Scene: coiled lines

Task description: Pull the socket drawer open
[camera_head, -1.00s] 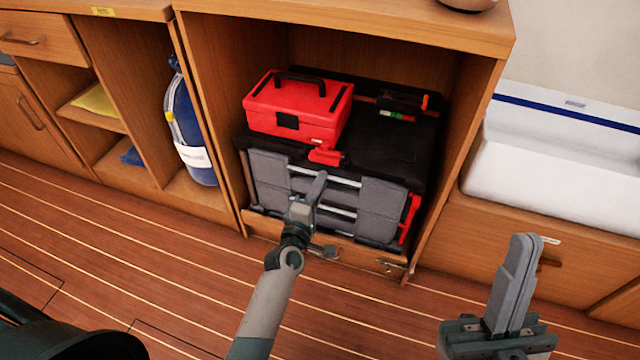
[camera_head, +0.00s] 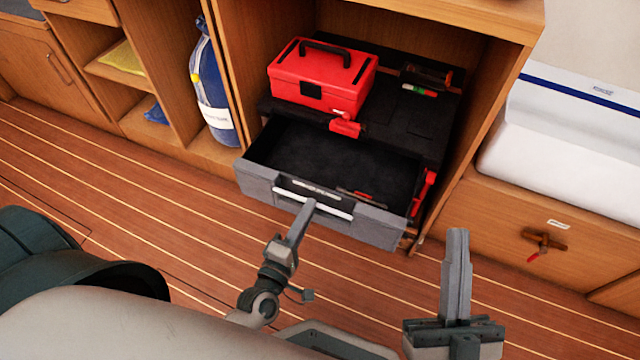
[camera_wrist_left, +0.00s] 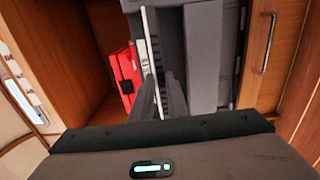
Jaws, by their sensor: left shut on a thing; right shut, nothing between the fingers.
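The socket drawer (camera_head: 335,165) is the upper drawer of a black and grey toolbox in the wooden cabinet. It stands well out from the toolbox, and its dark inside shows, with a few small red and grey items near the front. My left gripper (camera_head: 310,207) is shut on the pale bar handle (camera_head: 330,204) of its grey front. In the left wrist view the bar (camera_wrist_left: 152,55) runs between the fingers (camera_wrist_left: 160,95). My right gripper (camera_head: 456,240) is shut and empty, to the right of the drawer and apart from it.
A red toolbox (camera_head: 322,78) and small tools (camera_head: 425,80) sit on the black top behind the drawer. A blue bag (camera_head: 212,95) stands in the left compartment. A wooden door with a red-tipped latch (camera_head: 543,243) is at right.

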